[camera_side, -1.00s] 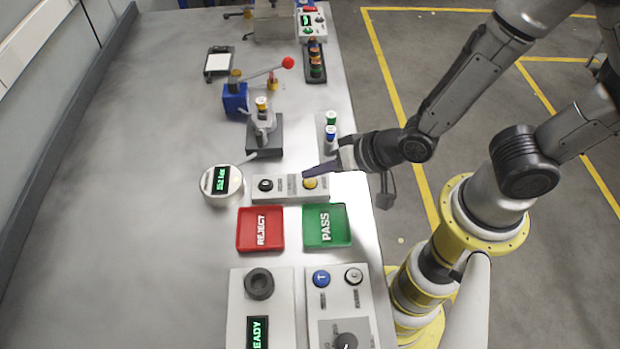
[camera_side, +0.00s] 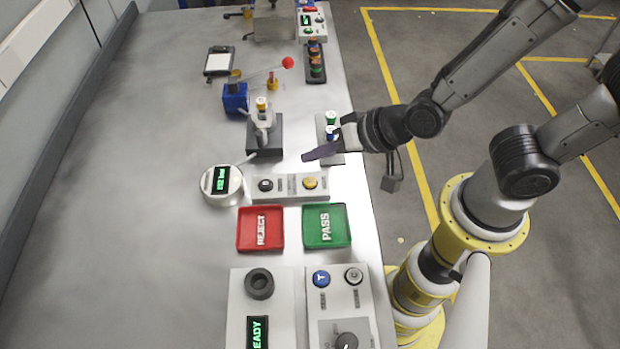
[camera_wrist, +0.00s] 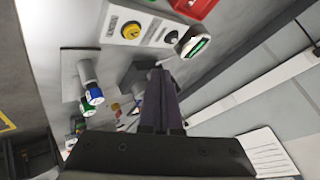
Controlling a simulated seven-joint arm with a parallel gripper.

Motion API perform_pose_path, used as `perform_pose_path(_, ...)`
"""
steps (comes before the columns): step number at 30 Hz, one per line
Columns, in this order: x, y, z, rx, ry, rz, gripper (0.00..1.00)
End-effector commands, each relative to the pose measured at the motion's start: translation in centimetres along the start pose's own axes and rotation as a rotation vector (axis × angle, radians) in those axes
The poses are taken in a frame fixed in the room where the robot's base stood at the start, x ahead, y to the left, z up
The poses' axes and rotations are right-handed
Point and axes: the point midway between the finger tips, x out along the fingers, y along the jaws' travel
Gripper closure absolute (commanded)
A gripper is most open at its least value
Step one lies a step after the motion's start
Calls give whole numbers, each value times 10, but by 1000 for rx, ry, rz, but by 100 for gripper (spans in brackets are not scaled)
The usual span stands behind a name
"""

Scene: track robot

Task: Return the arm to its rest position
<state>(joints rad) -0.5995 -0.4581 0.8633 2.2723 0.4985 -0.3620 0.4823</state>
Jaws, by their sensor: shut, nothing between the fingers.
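My gripper (camera_side: 308,156) is shut and empty. In the side view it hangs above the right part of the bench, just behind the button box (camera_side: 290,187) with its yellow and black buttons, apart from it. Its dark fingers also show in the wrist view (camera_wrist: 160,75), where the box's yellow button (camera_wrist: 131,31) is near the top. The green-topped and blue-topped cylinders (camera_side: 331,119) stand on a small plate beside my gripper, partly hidden by it.
A red REJECT tray (camera_side: 244,240) and a green PASS tray (camera_side: 343,238) sit in front of the button box. A round display (camera_side: 207,197) is at its left. A grey fixture (camera_side: 280,128) stands behind. The left of the bench (camera_side: 120,200) is clear.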

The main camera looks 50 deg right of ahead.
Motion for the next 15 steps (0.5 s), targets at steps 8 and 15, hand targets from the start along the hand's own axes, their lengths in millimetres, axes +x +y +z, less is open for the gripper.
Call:
perform_pose_path(8,0,0,0,0,0,0,100)
perform_pose_path(15,0,5,-11,25,23,9,100)
